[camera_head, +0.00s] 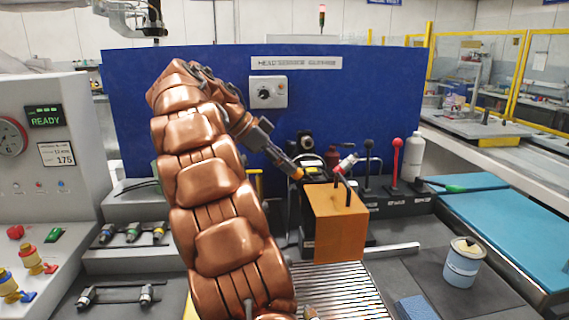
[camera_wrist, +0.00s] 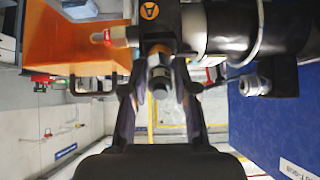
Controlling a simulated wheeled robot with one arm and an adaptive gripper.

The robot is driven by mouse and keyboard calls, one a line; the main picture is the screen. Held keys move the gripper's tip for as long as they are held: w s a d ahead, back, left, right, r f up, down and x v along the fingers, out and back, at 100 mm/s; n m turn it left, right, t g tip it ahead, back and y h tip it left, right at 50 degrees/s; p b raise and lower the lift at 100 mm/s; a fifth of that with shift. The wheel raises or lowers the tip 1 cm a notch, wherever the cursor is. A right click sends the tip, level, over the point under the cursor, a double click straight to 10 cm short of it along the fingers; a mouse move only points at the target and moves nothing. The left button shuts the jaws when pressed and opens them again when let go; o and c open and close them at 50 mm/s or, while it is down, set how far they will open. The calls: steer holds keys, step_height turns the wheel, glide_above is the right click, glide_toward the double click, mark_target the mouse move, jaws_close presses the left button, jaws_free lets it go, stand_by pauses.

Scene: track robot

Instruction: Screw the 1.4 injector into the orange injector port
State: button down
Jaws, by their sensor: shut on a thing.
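My gripper (camera_head: 286,164) is at the upper left of the orange block (camera_head: 340,228). In the wrist view my gripper (camera_wrist: 160,80) is shut on a small grey and dark cylindrical injector (camera_wrist: 158,74). The injector's far end meets or overlaps a black part with an orange A mark (camera_wrist: 149,11); I cannot tell whether it is seated. Its size marking is not readable. In the wrist view the orange block (camera_wrist: 62,42) is at the left. A red-and-white-ended piece (camera_head: 347,163) shows just above the block; it also shows in the wrist view (camera_wrist: 108,36).
A rack with several injectors (camera_head: 133,233) stands at left, with more fittings (camera_head: 146,295) below. Levers, one red-topped (camera_head: 396,160), stand behind the block. A blue tub (camera_head: 462,262) is at right. The blue back panel (camera_head: 390,85) is close behind.

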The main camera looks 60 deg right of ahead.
stand_by(0.3)
steer(key=m, duration=1.2)
steer(key=c, duration=0.7)
jaws_free()
steer(key=shift+c, duration=0.2)
steer(key=shift+c, duration=0.2)
steer(key=shift+c, duration=1.1)
